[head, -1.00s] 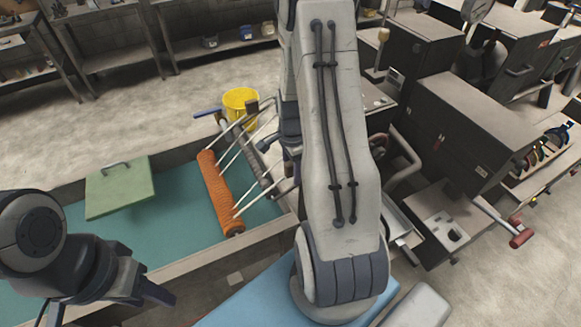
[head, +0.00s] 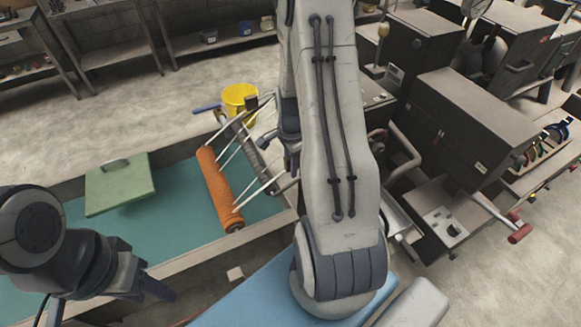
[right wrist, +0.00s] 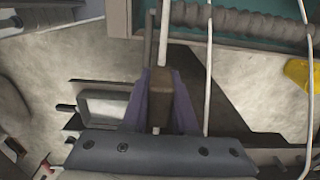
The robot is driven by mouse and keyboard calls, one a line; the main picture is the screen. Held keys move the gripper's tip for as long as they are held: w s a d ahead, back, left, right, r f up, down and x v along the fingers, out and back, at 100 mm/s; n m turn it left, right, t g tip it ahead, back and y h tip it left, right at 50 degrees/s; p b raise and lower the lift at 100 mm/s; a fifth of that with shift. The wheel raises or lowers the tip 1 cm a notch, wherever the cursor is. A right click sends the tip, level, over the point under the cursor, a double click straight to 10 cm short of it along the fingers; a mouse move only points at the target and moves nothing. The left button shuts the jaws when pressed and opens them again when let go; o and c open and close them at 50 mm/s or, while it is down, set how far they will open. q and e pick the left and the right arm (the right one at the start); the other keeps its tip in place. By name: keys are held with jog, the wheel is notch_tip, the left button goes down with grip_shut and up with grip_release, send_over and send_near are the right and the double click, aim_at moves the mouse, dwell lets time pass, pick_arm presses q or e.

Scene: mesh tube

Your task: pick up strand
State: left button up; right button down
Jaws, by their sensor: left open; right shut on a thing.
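Several thin white strands (head: 231,155) run from the orange roller (head: 216,190) up to a grey ribbed bar (head: 254,157) beside it. A dark brown block (head: 250,103) shows at the upper end of one strand. My right gripper (right wrist: 160,105) is shut on another brown block (right wrist: 161,88), with a white strand (right wrist: 165,20) leading up from it. In the head view my right gripper is mostly hidden behind my right arm. My left gripper (head: 108,303) is open and empty, low at the left, apart from the roller.
A teal-lined tank (head: 165,235) with a raised rim lies under the roller. A yellow bucket (head: 240,98) stands behind. Dark machines (head: 470,130) fill the right; open floor (head: 110,110) lies behind the tank.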

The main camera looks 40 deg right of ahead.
pick_arm(q)
jog(key=shift+r+p, duration=0.4)
jog(key=shift+p, duration=0.1)
pick_arm(e)
notch_tip(320, 180, up, 22)
dwell(0.6)
jog(key=shift+f, duration=0.15)
